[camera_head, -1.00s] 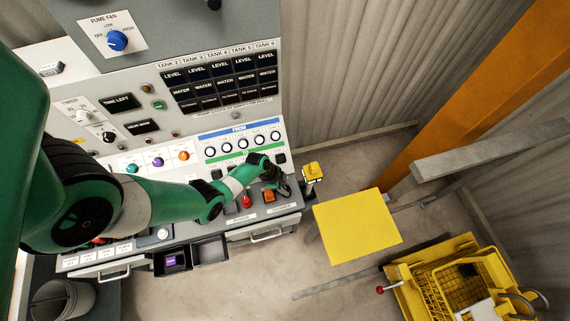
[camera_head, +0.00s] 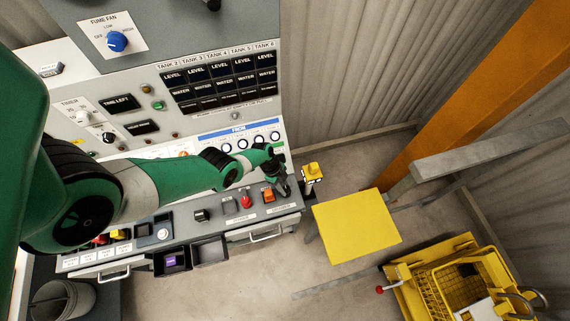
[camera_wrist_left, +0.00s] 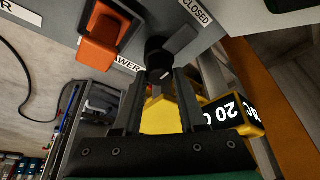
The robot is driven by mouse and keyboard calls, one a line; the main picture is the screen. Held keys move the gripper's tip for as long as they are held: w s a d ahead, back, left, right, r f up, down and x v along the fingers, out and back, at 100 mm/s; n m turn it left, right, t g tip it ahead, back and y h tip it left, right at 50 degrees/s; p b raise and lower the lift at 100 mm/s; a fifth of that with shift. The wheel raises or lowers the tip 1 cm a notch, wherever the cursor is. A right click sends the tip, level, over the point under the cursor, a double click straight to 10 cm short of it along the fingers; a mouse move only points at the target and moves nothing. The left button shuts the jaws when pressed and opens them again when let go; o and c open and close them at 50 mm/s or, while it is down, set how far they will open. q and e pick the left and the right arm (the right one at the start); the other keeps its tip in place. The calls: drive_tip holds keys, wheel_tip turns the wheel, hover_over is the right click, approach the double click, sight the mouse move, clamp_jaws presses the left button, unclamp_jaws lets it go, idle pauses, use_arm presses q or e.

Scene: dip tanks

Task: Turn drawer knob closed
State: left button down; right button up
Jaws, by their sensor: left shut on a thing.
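The drawer knob (camera_wrist_left: 160,56) is black and round, and shows at the top middle of the left wrist view. A CLOSED label (camera_wrist_left: 197,12) lies up and right of it, and a partly covered label ending in "AWER" (camera_wrist_left: 125,64) lies to its left. My left gripper (camera_wrist_left: 160,78) is shut on the knob, with one finger at each side. In the head view my left gripper (camera_head: 281,186) is at the right end of the console and hides the knob. My right gripper is not in view.
An orange switch (camera_wrist_left: 100,40) is close left of the fingers; a red control (camera_head: 246,202) is farther left on the console (camera_head: 215,222). A yellow device (camera_head: 313,172) stands just right of the console, near a yellow platform (camera_head: 357,228).

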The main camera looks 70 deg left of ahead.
use_arm(q)
drive_tip(key=shift+c, duration=2.3)
unclamp_jaws()
drive_tip(key=p+v, duration=1)
drive_tip(key=v, duration=0.1)
drive_tip(key=shift+r+p, duration=0.3)
drive_tip(key=shift+p, duration=0.1)
